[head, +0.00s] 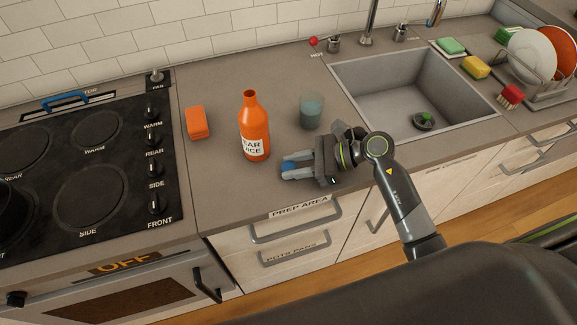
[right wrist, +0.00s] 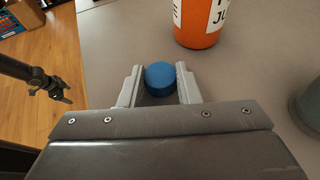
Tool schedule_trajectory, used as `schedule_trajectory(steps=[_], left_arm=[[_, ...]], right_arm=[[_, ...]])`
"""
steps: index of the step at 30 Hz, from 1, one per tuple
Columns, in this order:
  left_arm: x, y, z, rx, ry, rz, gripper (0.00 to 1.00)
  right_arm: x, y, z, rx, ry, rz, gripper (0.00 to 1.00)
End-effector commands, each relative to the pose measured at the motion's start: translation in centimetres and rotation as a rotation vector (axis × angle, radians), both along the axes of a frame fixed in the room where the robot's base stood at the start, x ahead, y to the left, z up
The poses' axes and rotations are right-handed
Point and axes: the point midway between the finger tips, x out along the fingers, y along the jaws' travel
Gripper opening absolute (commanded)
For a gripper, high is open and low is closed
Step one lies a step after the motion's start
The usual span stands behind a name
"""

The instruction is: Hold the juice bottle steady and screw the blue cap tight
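The orange juice bottle (head: 254,128) stands upright on the counter with its mouth uncovered; its lower part shows in the right wrist view (right wrist: 200,30). The blue cap (right wrist: 160,78) is off the bottle, low over or on the counter; it shows partly in the head view (head: 289,166). My right gripper (head: 290,165) lies low in front of the bottle, to its right. Its fingers are on both sides of the cap and look shut on it. My left gripper (right wrist: 54,90) seems to show small over the floor in the right wrist view; its fingers are too small to judge.
An orange sponge-like block (head: 196,123) stands left of the bottle. A blue-grey glass (head: 312,111) stands close behind my right gripper. The stove (head: 90,165) is at the left, the sink (head: 395,95) at the right.

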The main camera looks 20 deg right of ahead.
Motion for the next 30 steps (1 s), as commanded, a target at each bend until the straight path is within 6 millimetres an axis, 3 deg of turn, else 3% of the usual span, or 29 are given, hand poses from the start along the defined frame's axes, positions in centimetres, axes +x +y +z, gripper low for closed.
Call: schedule_trajectory(steps=[3, 11, 14, 24, 30], left_arm=[[0.0, 0.0, 0.0, 0.0, 0.0, 0.0, 0.78], [0.0, 0.0, -0.1, 0.0, 0.0, 0.0, 0.78], [0.0, 0.0, -0.4, 0.0, 0.0, 0.0, 0.78], [0.0, 0.0, -1.6, 0.0, 0.0, 0.0, 0.78], [0.0, 0.0, -1.8, 0.0, 0.0, 0.0, 0.78]], right_arm=[[0.0, 0.0, 0.0, 0.0, 0.0, 0.0, 0.09], [0.0, 0.0, 0.4, -0.001, -0.002, 0.001, 0.09], [0.1, -0.1, 1.4, -0.003, -0.004, 0.001, 0.09], [0.0, 0.0, 8.0, -0.003, -0.006, 0.002, 0.09], [0.0, 0.0, 9.9, -0.001, -0.002, 0.001, 0.09]])
